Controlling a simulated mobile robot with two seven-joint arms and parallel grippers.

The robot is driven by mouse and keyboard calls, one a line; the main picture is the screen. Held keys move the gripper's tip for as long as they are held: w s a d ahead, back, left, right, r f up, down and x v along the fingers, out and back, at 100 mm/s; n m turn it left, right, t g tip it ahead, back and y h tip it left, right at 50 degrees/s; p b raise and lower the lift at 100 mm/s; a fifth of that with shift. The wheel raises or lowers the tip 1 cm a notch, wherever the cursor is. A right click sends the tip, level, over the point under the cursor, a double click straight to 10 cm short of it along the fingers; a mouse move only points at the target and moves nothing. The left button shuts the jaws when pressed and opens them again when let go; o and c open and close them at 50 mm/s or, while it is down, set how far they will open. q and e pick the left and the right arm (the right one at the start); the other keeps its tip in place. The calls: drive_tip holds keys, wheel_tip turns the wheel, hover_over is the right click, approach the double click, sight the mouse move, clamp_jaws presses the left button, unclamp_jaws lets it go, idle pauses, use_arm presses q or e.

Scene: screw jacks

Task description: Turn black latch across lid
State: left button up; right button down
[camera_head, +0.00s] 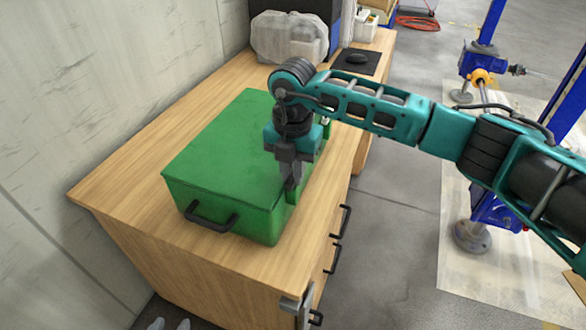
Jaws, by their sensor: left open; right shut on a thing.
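A closed green box (225,150) stands on the wooden cabinet top, with a black handle (211,218) on its near end. My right gripper (290,186) points down at the right edge of the lid, about midway along the front part. It is shut on a small dark piece there, which seems to be the black latch. The fingers hide most of the latch, so its angle across the lid cannot be told. Two small grey tips at the bottom edge look like my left gripper (169,324), apart and empty, low beside the cabinet.
The wooden cabinet (120,190) stands along a concrete wall (90,80). A plastic-wrapped bundle (288,37) and a black mat (357,61) lie behind the box. Blue screw jacks (489,55) stand on the right. Drawer handles (345,221) stick out from the cabinet's right side.

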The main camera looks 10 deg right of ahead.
use_arm(q)
drive_tip(key=shift+f, duration=0.2)
use_arm(e)
drive_tip(key=shift+n, duration=0.3)
drive_tip(key=n+b, duration=0.2)
drive_tip(key=n, duration=0.1)
drive_tip(key=shift+f+n, duration=0.1)
drive_tip(key=shift+n, duration=0.2)
drive_tip(key=n+b, duration=0.2)
drive_tip(key=n, duration=0.1)
drive_tip(key=shift+n, duration=0.3)
drive_tip(key=n+b, duration=0.1)
drive_tip(key=n, duration=0.1)
drive_tip(key=shift+n, duration=0.4)
drive_tip(key=n+b, duration=0.1)
drive_tip(key=n, duration=0.1)
drive_tip(key=shift+n, duration=0.3)
use_arm(q)
drive_tip(key=shift+h, duration=0.4)
drive_tip(key=shift+w+d+f+b, duration=0.15)
drive_tip(key=shift+d+f+b, duration=0.15)
drive_tip(key=shift+f, duration=0.55)
drive_tip(key=shift+w+d+f+b, duration=0.25)
drive_tip(key=shift+f+b, duration=0.1)
drive_tip(key=shift+f, duration=0.55)
drive_tip(key=shift+w+d+f+b, duration=0.1)
drive_tip(key=shift+d+f+b, duration=0.2)
drive_tip(key=shift+f, duration=0.55)
use_arm(e)
drive_tip(key=shift+n, duration=2.3)
